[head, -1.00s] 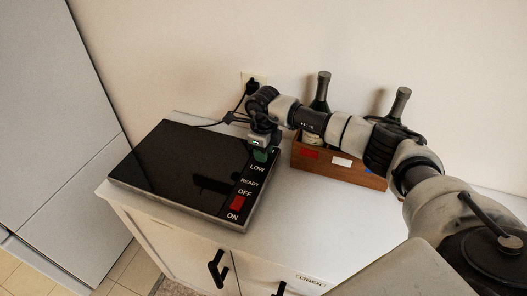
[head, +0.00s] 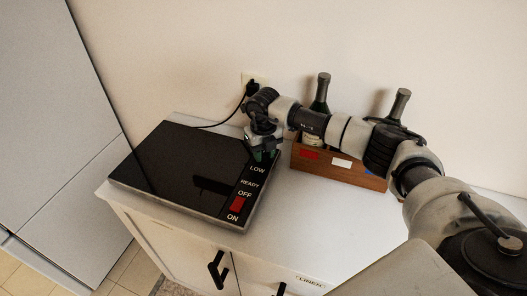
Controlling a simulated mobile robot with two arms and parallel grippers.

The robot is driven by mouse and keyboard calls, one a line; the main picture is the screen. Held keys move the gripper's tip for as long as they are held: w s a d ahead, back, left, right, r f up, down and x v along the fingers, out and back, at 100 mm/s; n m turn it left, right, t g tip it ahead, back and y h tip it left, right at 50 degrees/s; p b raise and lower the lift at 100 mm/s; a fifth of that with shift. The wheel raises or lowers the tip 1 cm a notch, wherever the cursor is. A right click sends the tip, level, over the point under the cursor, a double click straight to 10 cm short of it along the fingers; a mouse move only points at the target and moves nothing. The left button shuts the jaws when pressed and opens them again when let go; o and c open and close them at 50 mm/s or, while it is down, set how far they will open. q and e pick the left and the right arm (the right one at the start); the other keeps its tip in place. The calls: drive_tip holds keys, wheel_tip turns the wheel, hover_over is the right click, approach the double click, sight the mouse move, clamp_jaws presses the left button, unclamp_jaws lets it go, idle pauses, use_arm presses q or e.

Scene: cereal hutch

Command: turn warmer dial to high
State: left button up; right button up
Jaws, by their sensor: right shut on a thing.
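The warmer (head: 178,166) is a flat black plate on the white cabinet top. Its control strip at the right carries the labels LOW, READY, OFF and ON, with a red switch (head: 237,204) between OFF and ON. My right gripper (head: 263,154) points down at the far end of this strip, just above the LOW label. It is shut on the dial, which it mostly hides; only a dark green bit shows at its fingertips. The dial's pointer and any HIGH label are hidden. My left gripper is not in view.
A wooden crate (head: 337,170) with two dark bottles (head: 321,92) stands right of the warmer, behind my right arm. A black cord (head: 222,124) runs to a wall outlet. The cabinet top in front of the crate is clear.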

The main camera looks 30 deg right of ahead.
sight(264, 153)
idle(0.3)
drive_tip(key=o, duration=0.9)
wheel_tip(264, 153, up, 11)
drive_tip(key=shift+f+b, duration=0.1)
drive_tip(key=shift+b, duration=0.6)
